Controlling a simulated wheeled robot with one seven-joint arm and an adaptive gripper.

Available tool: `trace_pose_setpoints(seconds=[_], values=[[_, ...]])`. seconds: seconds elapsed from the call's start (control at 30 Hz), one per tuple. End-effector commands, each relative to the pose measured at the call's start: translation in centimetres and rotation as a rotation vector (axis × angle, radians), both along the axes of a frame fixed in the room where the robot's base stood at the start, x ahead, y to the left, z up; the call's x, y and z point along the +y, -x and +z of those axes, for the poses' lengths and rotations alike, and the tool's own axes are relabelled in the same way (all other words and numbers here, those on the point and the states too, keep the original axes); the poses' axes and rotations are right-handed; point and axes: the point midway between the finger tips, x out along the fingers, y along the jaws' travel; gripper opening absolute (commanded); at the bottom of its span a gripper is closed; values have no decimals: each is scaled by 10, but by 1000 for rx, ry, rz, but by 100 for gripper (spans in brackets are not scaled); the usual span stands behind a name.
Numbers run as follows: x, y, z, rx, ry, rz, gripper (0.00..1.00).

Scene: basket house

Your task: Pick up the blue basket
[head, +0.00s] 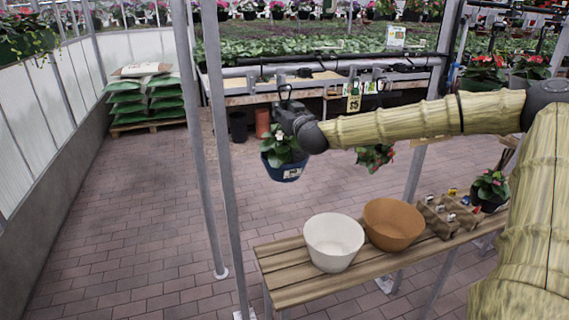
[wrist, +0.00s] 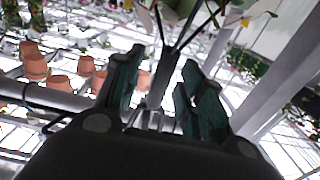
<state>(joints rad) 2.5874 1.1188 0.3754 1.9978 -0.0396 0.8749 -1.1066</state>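The blue basket (head: 284,173) hangs in the middle of the head view, holding a leafy plant with pale flowers (head: 281,148). It is below and in front of my gripper (head: 282,108), which reaches in from the right and partly covers the hanger above the plant. A dark hook shows just above the gripper. In the wrist view my gripper (wrist: 160,85) has its two fingers apart. The blue basket itself does not show in the wrist view, and contact with the hanger cannot be told.
Metal posts (head: 222,150) stand to the left. Another hanging plant (head: 374,157) is to the right. The paved floor at left is clear.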

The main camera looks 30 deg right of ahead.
Motion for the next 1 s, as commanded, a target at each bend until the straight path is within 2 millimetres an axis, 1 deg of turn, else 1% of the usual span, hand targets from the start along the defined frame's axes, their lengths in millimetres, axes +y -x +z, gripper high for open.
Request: trace_pose_setpoints(seconds=[0.3,0.37,0.5,0.53,0.83,0.87,1.0], values=[[-1,-2,0,0,-1,-1,39],[-1,-2,0,0,-1,-1,30],[-1,-2,0,0,-1,-1,5],[-1,-2,0,0,-1,-1,0],[-1,-2,0,0,-1,-1,0],[-1,-2,3,-5,0,-1,0],[-1,-2,3,-5,0,-1,0]])
